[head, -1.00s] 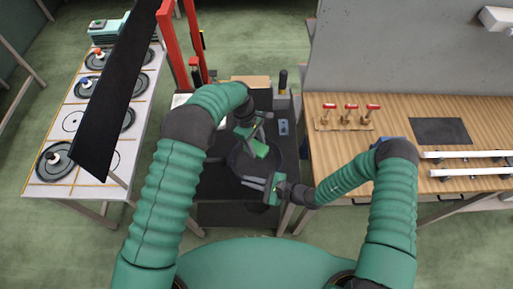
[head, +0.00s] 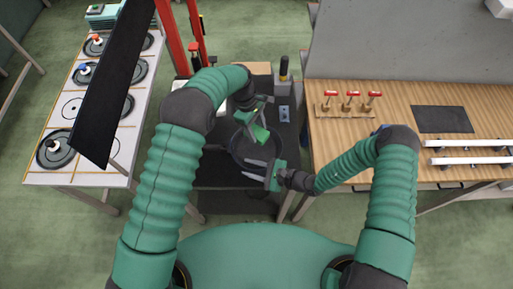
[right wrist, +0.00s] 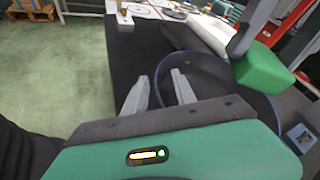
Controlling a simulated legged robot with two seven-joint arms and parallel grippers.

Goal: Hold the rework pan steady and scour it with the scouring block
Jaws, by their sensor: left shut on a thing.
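The rework pan (head: 238,152) is a dark round pan on the black bench surface below my grippers. Its dark blue rim and wall (right wrist: 215,68) show in the right wrist view. My left gripper (head: 257,124) is above the pan, shut on the green scouring block (head: 262,134). The block also shows in the right wrist view (right wrist: 263,73), over the pan. My right gripper (head: 246,169) is at the pan's near side. Its two grey fingers (right wrist: 160,82) stand apart, with nothing seen between them, and one overlaps the pan wall in view. Contact cannot be told.
A dark slanted panel (head: 105,95) and a white table (head: 62,182) with several pans stand left. Red posts (head: 180,40) rise behind the bench. A wooden workbench (head: 390,100) with red-handled tools (head: 350,95) is on the right.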

